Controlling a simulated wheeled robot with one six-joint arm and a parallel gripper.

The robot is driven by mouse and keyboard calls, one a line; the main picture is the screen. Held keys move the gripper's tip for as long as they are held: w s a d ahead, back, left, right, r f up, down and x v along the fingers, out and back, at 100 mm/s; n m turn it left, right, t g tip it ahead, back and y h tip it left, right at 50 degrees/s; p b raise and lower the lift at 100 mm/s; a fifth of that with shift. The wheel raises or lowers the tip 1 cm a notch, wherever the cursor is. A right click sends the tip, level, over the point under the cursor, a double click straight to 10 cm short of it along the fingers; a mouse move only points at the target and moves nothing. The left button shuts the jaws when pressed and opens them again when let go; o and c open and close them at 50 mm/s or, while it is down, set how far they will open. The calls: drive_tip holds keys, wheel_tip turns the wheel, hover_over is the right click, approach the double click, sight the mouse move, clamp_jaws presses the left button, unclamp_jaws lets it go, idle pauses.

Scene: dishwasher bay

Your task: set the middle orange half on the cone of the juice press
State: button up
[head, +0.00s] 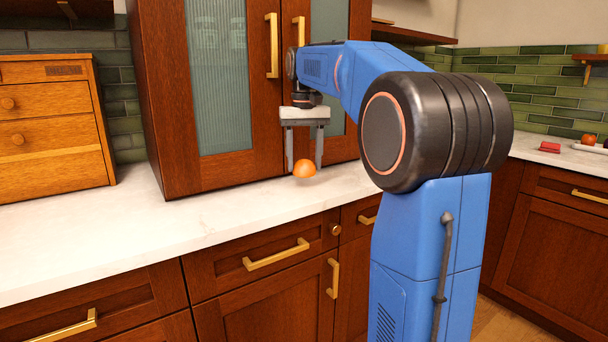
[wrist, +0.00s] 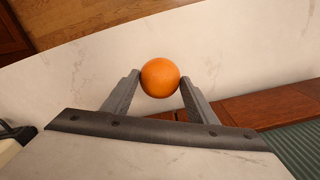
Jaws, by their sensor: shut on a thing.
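An orange half (head: 304,168) with its rounded peel side up is held between the fingertips of my gripper (head: 305,163). The wrist view shows the round orange peel (wrist: 160,78) with a grey finger on each side, and my gripper (wrist: 160,85) is shut on it. The gripper points down over the white counter, in front of the wooden cabinet with glass doors. I cannot tell the exact gap between the orange half and the counter. The juice press and its cone are not clearly visible in either view; a dark object with a pale part (wrist: 12,135) shows only partly at the left edge of the wrist view.
The tall glass-door cabinet (head: 170,90) stands close behind the gripper. A wooden drawer box (head: 55,170) stands at the left. The white counter (head: 130,235) is clear between them. On the far right counter are a red item (head: 550,147) and a reddish round fruit (head: 588,139).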

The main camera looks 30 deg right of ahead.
sight(305, 173)
drive_tip(key=shift+f, duration=2.05)
drive_tip(key=o, duration=1.1)
drive_tip(key=shift+f, duration=0.1)
wheel_tip(305, 173, up, 12)
drive_tip(key=shift+r, duration=0.15)
drive_tip(key=shift+s+a, duration=0.1)
